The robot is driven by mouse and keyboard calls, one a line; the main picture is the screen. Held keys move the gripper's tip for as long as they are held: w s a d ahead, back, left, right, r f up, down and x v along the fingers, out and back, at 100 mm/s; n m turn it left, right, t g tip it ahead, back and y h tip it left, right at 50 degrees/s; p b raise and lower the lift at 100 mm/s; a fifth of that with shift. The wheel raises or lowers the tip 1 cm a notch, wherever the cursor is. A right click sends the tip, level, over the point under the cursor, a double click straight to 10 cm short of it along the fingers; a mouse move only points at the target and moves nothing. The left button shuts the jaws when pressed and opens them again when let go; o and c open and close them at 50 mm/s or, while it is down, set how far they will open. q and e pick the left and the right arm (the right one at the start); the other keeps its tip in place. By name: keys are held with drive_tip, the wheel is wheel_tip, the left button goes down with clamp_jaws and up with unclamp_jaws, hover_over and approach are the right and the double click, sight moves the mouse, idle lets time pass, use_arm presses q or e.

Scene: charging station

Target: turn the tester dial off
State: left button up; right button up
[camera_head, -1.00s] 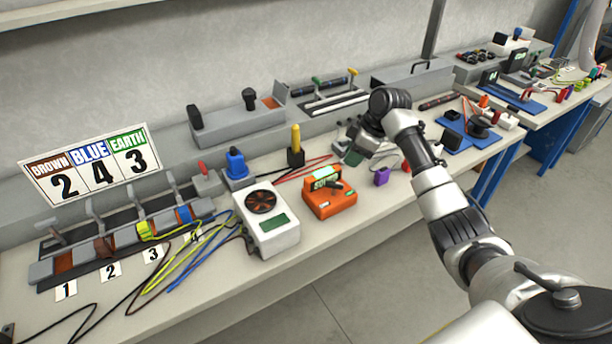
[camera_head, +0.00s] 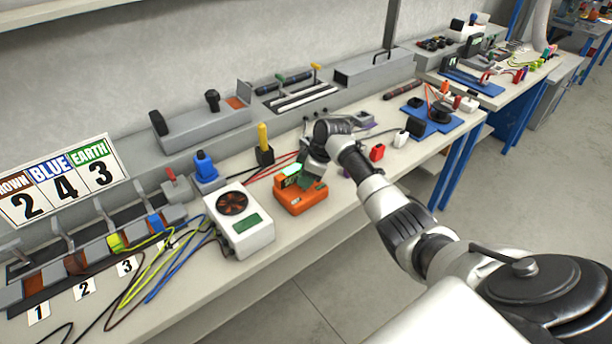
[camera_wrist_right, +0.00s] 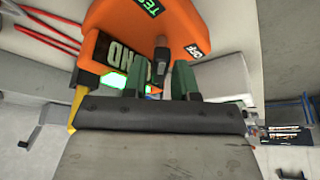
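The orange tester (camera_head: 301,197) stands near the front of the bench, right of the white fan box. My right gripper (camera_wrist_right: 159,74) is open, with one green finger on each side of the dial and gaps visible; contact cannot be told. In the head view my right gripper (camera_head: 314,166) is at the tester's back right, partly hidden. My left gripper is out of view.
A white fan box (camera_head: 240,222) stands close left of the tester. A yellow-handled tool (camera_head: 263,143) in a black holder and red leads are behind it. A red block (camera_head: 377,152) lies to the right. The front bench edge is clear.

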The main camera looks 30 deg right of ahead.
drive_tip(key=shift+c, duration=0.4)
